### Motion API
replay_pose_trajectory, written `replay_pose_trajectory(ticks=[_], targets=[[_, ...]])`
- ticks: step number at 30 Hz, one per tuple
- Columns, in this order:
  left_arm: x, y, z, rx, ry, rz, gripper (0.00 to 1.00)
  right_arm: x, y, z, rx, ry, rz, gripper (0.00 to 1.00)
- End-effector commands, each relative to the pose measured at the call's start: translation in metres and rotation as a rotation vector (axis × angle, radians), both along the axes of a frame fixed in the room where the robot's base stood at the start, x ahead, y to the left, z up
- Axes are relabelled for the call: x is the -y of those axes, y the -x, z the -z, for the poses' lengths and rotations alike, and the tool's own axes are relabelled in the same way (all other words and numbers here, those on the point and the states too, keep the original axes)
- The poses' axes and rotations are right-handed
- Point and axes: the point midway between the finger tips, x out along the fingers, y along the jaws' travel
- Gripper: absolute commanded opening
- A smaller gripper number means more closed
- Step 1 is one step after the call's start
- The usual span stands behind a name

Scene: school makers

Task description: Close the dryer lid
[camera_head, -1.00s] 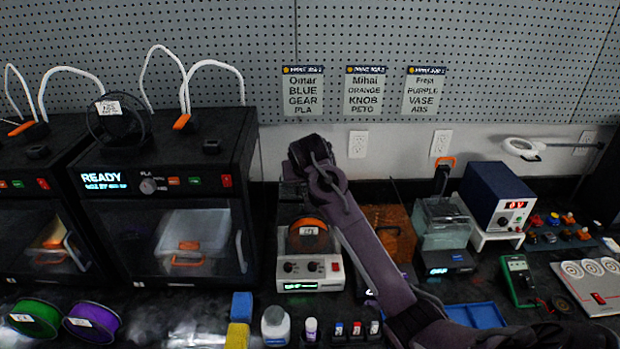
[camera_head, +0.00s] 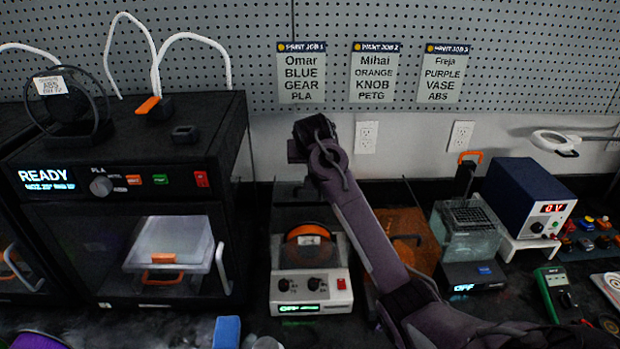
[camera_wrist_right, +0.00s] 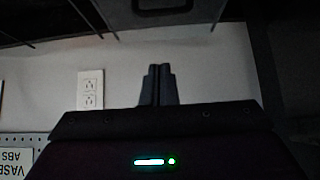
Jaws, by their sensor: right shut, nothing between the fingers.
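The dryer (camera_head: 312,290) is a pale box with dark knobs, a red switch and a green-lit display, on the bench at the middle of the head view. An orange-and-dark spool (camera_head: 309,244) sits in it. A dark see-through panel (camera_head: 288,193) stands up behind the spool; it looks like the raised lid, though its edges are hard to make out. My right gripper (camera_head: 312,135) is above and behind the dryer, in front of the wall, apart from the dryer's body. Its fingers (camera_wrist_right: 157,75) are together and empty in the right wrist view. My left gripper is out of view.
A black printer (camera_head: 120,180) stands left of the dryer. My right arm crosses an orange-brown box (camera_head: 412,232) right of it. Farther right are a clear tank (camera_head: 468,235) and a blue power supply (camera_head: 528,198). A pegboard (camera_head: 350,20) covers the wall behind.

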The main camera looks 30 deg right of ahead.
Motion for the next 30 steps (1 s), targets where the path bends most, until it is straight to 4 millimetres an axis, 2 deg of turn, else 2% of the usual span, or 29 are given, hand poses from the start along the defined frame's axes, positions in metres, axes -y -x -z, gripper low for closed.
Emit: replay_pose_trajectory(ticks=[4,9,20,30], targets=[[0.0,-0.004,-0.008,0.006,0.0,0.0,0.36,0.006,-0.01,0.011,-0.004,-0.001,0.001,0.0],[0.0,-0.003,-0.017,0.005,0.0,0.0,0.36,0.018,-0.029,0.035,-0.004,-0.001,0.0,0.0],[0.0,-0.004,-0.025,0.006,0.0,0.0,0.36,0.034,-0.056,0.07,-0.002,-0.001,0.0,0.0],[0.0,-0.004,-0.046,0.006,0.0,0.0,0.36,0.017,-0.027,0.075,-0.002,0.001,-0.001,0.0]])
